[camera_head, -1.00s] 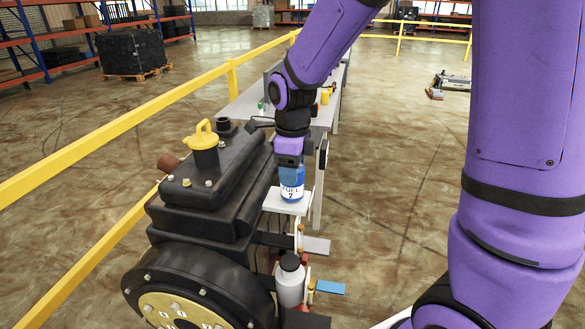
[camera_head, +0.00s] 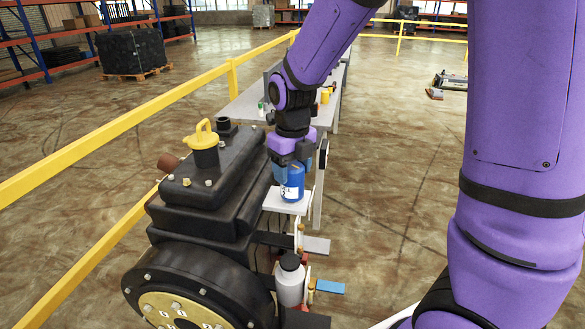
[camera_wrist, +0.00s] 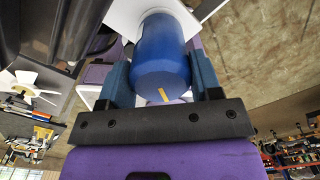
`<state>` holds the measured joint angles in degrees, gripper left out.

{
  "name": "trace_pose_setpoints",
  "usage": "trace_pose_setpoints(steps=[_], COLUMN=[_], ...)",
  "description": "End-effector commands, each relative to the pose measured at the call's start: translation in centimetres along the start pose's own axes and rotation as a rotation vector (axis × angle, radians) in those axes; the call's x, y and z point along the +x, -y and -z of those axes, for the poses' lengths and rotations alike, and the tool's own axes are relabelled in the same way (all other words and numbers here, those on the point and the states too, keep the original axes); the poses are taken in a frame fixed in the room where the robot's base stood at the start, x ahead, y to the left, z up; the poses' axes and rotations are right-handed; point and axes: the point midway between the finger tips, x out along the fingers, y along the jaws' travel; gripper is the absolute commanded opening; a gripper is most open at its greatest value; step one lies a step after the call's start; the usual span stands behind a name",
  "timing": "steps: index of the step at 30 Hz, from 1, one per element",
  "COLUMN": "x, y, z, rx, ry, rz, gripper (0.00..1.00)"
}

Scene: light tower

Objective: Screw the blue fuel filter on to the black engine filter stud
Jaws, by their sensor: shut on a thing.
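The blue fuel filter (camera_head: 292,184) is upright just above or on a pale flat plate (camera_head: 272,203) beside the black engine (camera_head: 215,195). A strip of its white label shows at its right. My gripper (camera_head: 288,168) points down and is shut around the filter's upper part. In the wrist view the filter (camera_wrist: 163,48) sits between my two blue-grey fingers, with a small yellow mark on its near end. The pale plate (camera_wrist: 122,18) lies beyond it. The engine filter stud is not visible, so I cannot tell whether the filter touches it.
A white filter or bottle with a dark top (camera_head: 290,280) stands lower on the engine's side. A yellow cap with a handle (camera_head: 205,138) tops the engine. A grey workbench (camera_head: 243,106) with small items is behind. A yellow rail (camera_head: 110,132) runs along the left.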

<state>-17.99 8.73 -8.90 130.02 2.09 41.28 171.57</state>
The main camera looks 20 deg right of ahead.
Motion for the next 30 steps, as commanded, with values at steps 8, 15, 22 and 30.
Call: trace_pose_setpoints(steps=[8,15,22,30], x=[0.39,0.33,0.48,0.50], y=[-0.17,-0.20,-0.17,-0.14], z=[0.22,0.23,0.27,0.32], rx=[0.042,0.085,0.128,0.180], ry=[-0.012,-0.010,-0.015,-0.015], rz=[0.000,0.001,0.001,0.001], gripper=[0.20,0.20,0.21,0.15])
